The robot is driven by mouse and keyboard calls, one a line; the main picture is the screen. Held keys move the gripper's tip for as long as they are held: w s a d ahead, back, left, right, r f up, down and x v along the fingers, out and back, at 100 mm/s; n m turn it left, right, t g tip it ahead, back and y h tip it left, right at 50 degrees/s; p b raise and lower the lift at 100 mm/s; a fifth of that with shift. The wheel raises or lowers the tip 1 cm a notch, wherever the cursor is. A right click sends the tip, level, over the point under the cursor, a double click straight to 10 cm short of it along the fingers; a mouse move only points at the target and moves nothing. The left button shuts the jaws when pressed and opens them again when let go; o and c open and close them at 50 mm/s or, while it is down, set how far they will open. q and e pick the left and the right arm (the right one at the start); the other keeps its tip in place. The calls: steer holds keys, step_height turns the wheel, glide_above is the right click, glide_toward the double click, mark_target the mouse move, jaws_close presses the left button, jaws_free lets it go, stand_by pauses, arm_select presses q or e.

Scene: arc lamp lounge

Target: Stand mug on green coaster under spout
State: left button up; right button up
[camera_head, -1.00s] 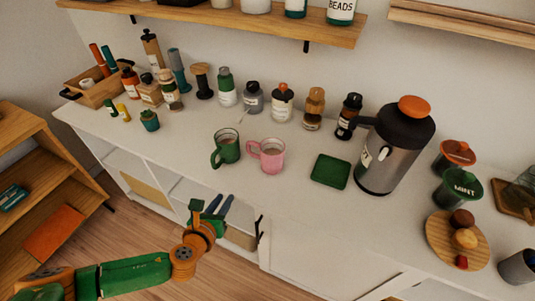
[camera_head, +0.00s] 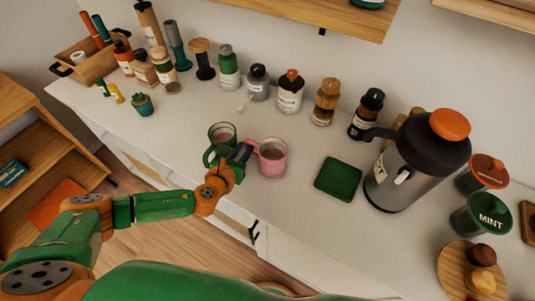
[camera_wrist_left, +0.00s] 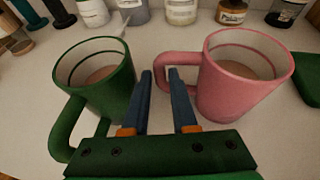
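A green mug (camera_head: 220,133) and a pink mug (camera_head: 273,160) stand upright side by side on the white counter, each with brown contents. In the left wrist view the green mug (camera_wrist_left: 97,80) is left of my fingers and the pink mug (camera_wrist_left: 240,80) is right. My left gripper (camera_head: 243,152) is open, its blue fingers (camera_wrist_left: 160,72) apart at the pink mug's handle. The handle's outer edge shows between the fingertips; contact is unclear. The square green coaster (camera_head: 338,179) lies bare, right of the pink mug. The dispenser's spout (camera_head: 379,133) points left above the counter. My right gripper is out of view.
The steel dispenser (camera_head: 415,165) with an orange knob stands right of the coaster. Several bottles (camera_head: 290,92) line the back of the counter. The counter between pink mug and coaster is clear.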

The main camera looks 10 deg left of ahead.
arm_select(q)
steer(key=shift+x, duration=1.4)
steer(key=shift+s, duration=0.2)
jaws_close()
steer(key=shift+r, duration=0.1)
